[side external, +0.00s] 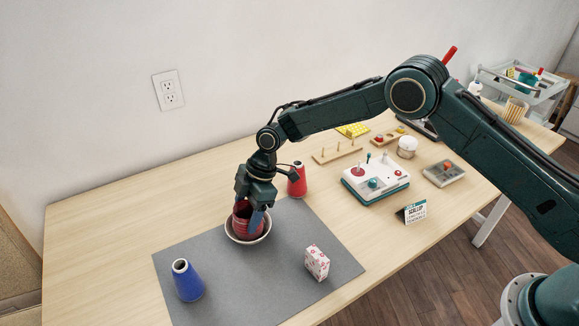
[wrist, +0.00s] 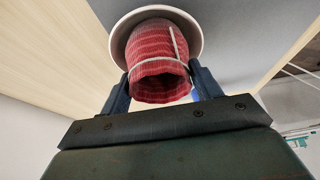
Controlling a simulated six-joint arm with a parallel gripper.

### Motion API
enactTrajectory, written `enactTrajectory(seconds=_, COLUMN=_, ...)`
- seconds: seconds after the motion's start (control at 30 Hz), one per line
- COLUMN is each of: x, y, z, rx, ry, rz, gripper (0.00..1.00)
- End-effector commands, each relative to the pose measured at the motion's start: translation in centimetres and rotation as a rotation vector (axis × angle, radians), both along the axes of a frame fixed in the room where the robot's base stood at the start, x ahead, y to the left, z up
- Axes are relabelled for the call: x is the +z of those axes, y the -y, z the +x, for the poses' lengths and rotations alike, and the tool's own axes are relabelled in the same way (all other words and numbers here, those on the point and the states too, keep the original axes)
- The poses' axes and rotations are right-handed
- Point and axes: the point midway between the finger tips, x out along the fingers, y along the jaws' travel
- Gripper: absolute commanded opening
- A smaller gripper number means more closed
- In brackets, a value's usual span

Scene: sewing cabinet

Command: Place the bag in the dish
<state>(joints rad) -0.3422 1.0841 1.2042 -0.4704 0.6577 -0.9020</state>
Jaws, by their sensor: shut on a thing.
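The red striped bag (side external: 240,215) is between the fingers of my gripper (side external: 253,220), which is shut on it. In the wrist view the bag (wrist: 158,65) has a pale band or tie around it, and my gripper's fingers (wrist: 160,88) press on its two sides. The dish (side external: 237,239) is a shallow round bowl with a white rim, on the grey mat. The bag is over or within the dish's rim. In the wrist view the dish (wrist: 120,38) shows behind the bag. I cannot tell whether the bag touches the dish's bottom.
On the grey mat (side external: 215,275) stand a blue cone spool (side external: 187,281) and a patterned white-and-red box (side external: 316,262). A red cone spool (side external: 297,180) stands behind my gripper. A white machine with knobs (side external: 375,178) and a small sign (side external: 411,212) are to the right. The table's left side is clear.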

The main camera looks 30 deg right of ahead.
Motion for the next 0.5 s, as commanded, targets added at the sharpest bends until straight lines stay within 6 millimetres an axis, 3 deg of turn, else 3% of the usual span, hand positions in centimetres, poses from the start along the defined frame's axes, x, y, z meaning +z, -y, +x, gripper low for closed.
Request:
enactTrajectory(seconds=0.27, x=-0.30, y=0.01, z=0.00, rx=0.000, ry=0.000, rz=0.000, gripper=0.41)
enactTrajectory(seconds=0.3, x=-0.29, y=0.01, z=0.01, rx=0.000, ry=0.000, rz=0.000, gripper=0.69)
enactTrajectory(seconds=0.4, x=-0.27, y=0.01, z=0.00, rx=0.000, ry=0.000, rz=0.000, gripper=0.85)
enactTrajectory(seconds=0.5, x=-0.26, y=0.01, z=0.00, rx=0.000, ry=0.000, rz=0.000, gripper=0.85)
